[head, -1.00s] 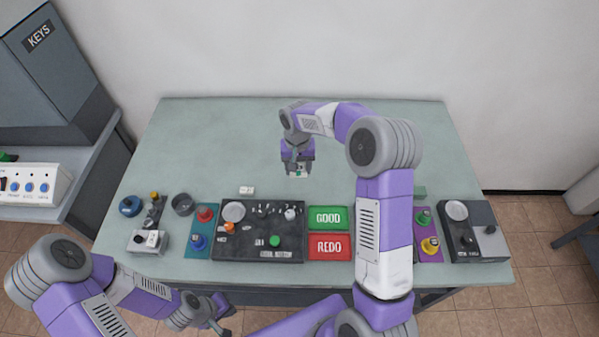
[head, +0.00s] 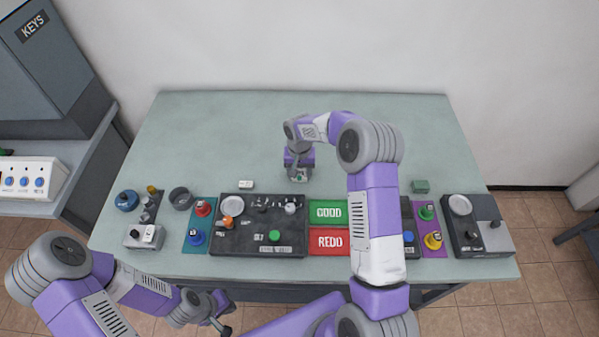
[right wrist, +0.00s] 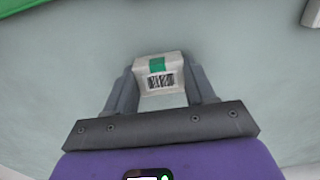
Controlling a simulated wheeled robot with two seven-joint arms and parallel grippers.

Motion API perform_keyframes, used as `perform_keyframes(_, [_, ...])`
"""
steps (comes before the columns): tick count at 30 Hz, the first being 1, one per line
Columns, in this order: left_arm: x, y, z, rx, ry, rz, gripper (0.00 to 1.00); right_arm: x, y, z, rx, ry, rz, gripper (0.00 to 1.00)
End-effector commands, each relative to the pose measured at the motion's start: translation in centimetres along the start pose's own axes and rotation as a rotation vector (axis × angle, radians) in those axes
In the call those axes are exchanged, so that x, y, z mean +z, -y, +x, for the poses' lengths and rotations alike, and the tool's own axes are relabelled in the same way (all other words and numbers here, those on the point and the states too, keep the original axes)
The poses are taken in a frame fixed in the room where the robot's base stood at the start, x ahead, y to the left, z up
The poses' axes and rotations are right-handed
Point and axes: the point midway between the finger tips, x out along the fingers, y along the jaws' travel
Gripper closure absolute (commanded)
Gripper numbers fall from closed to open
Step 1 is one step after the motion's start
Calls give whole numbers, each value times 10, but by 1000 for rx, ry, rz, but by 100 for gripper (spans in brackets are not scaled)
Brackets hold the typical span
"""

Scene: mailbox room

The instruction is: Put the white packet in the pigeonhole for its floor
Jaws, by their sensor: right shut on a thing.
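My right gripper (head: 299,176) is shut on a white packet (right wrist: 160,86) above the middle of the table. In the right wrist view the packet has a green patch and a black barcode and sits between both fingers. In the head view only a small part of the packet shows under the gripper. My left gripper (head: 222,314) is low at the front left, off the table's front edge, with its fingers apart and nothing seen between them. No pigeonhole can be made out in these views.
Along the front of the grey-green table (head: 220,130) lie a black board (head: 262,244), a green sign (head: 327,211), a red REDO sign (head: 329,241) and a dark tray (head: 476,240). The table's back is clear.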

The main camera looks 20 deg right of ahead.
Motion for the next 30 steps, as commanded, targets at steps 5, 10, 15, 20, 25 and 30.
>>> perform_keyframes(5, [0,0,0,0,0,0,100,0,0,-2,-1,-2,0,76])
perform_keyframes(10, [0,1,2,0,0,0,100,0,0,2,-1,-2,0,43])
perform_keyframes(15, [0,1,2,0,0,0,100,0,0,2,0,-2,0,20])
perform_keyframes(20, [0,1,2,0,0,0,100,0,0,2,0,-2,0,20])
perform_keyframes(25, [0,0,-1,0,0,0,100,0,0,-3,-1,-2,1,20])
perform_keyframes(30, [0,-2,-5,0,0,0,100,-2,0,-28,-1,-6,1,20])
